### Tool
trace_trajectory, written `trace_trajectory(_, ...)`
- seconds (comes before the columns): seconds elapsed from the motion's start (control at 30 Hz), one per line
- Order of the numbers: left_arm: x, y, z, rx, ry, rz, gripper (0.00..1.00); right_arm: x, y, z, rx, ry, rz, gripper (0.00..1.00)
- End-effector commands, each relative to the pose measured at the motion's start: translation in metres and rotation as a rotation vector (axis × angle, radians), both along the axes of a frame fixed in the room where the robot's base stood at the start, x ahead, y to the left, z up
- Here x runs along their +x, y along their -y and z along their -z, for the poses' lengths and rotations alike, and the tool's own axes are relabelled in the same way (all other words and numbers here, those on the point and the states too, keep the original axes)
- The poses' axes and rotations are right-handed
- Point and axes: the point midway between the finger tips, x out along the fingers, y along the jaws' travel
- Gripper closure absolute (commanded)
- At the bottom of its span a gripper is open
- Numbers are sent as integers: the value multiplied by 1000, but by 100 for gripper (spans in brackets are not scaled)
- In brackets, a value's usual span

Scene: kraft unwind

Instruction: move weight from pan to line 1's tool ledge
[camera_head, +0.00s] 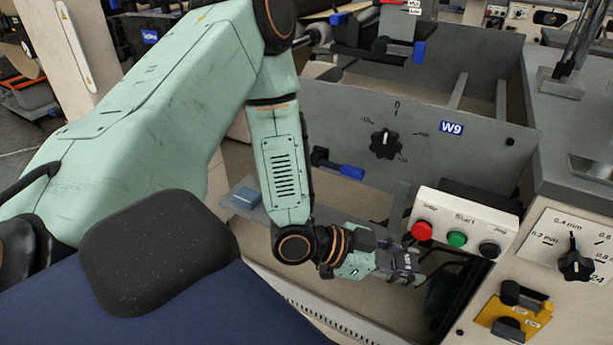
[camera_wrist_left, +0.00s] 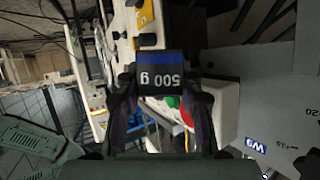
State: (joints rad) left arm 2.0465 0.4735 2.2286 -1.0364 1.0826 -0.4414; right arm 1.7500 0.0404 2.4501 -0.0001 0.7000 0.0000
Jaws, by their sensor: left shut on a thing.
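The weight (camera_wrist_left: 161,78) is a dark block with a blue band, and its "500 g" marking appears upside down in the left wrist view. My left gripper (camera_wrist_left: 160,105) is shut on it, with one finger on each side. In the head view my left gripper (camera_head: 408,266) holds the weight (camera_head: 403,261) just left of and below the Start button box. The weight is held in the air, partly hidden by the fingers. I cannot identify the pan or line 1's tool ledge for certain. My right gripper is not in view.
The button box (camera_head: 464,230) with red, green and black buttons is close to my left gripper. A grey W9 panel (camera_head: 345,125) with a dial stands behind. A blue block (camera_head: 246,197) lies on a grey shelf. A yellow switch plate (camera_head: 515,318) is at lower right.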

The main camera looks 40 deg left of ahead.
Motion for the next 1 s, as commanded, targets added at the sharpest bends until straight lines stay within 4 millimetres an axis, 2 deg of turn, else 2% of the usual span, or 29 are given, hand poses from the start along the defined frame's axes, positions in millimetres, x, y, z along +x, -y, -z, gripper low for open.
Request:
trace_trajectory(0.03, 4, 0, 11, 1, -6, -37, 100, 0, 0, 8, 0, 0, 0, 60)
trace_trajectory(0.2, 22, -7, 31, 4, -20, -211, 100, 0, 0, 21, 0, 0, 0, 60)
trace_trajectory(0.43, 48, -27, 42, 2, -26, -481, 100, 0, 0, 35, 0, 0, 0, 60)
trace_trajectory(0.7, 72, -70, 25, -30, -16, -828, 100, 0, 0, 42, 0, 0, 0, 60)
trace_trajectory(0.9, 77, -99, 7, -69, -19, -1017, 100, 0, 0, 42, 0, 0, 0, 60)
trace_trajectory(1.0, 78, -106, 4, -87, -26, -1063, 100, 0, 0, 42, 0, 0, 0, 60)
